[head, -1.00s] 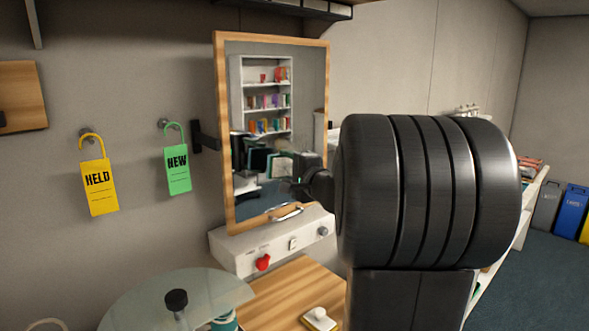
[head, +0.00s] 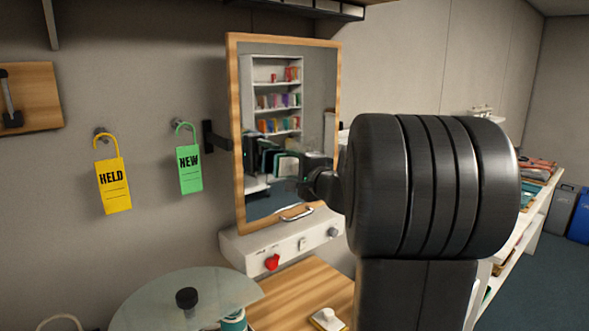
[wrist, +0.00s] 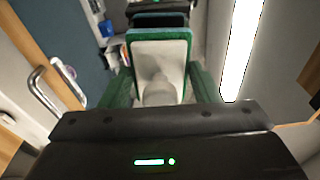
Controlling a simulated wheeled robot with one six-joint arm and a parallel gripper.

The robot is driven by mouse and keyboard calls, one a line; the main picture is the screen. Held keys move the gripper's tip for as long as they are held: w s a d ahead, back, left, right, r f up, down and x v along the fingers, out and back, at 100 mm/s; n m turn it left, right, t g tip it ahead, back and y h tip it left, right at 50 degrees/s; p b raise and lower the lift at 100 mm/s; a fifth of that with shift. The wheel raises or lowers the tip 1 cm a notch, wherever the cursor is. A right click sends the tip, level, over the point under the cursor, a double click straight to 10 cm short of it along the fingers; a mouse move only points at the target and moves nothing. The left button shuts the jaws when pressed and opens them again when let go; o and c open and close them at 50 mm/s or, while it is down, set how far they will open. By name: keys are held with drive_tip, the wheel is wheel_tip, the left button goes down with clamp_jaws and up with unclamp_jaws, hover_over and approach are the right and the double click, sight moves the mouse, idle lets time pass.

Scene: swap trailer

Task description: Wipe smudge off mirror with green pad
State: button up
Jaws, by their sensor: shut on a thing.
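The wood-framed mirror (head: 236,150) hangs on the wall behind my arm in the head view. Its glass reflects shelves and dark shapes; I cannot make out a smudge. In the wrist view my gripper (wrist: 160,88) is shut on the green pad (wrist: 160,60), which has a pale back, a knob and a green edge. Green fingers flank the knob. Beyond the pad, a dark and green shape looks like its reflection. Contact between pad and glass cannot be told. In the head view my black arm hides the pad and the mirror's lower right.
A white box with a red knob (head: 271,262) is below the mirror. A white-handled pad with a yellow edge (head: 328,319) lies on the wooden bench (head: 300,290). A round glass disc (head: 150,303) is at front left. Yellow (head: 114,187) and green (head: 189,168) tags hang left.

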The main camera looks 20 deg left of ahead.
drive_tip(key=shift+x, duration=0.95)
drive_tip(key=shift+w+d+b, duration=0.25)
drive_tip(key=shift+w+d, duration=0.3)
drive_tip(key=shift+w, duration=0.25)
drive_tip(key=shift+w+d+b, duration=0.25)
drive_tip(key=shift+w+d, duration=0.25)
drive_tip(key=shift+w, duration=0.25)
drive_tip(key=w+d+b, duration=0.1)
drive_tip(key=w+d, duration=0.2)
drive_tip(key=w, duration=0.4)
drive_tip(key=shift+d, duration=0.4)
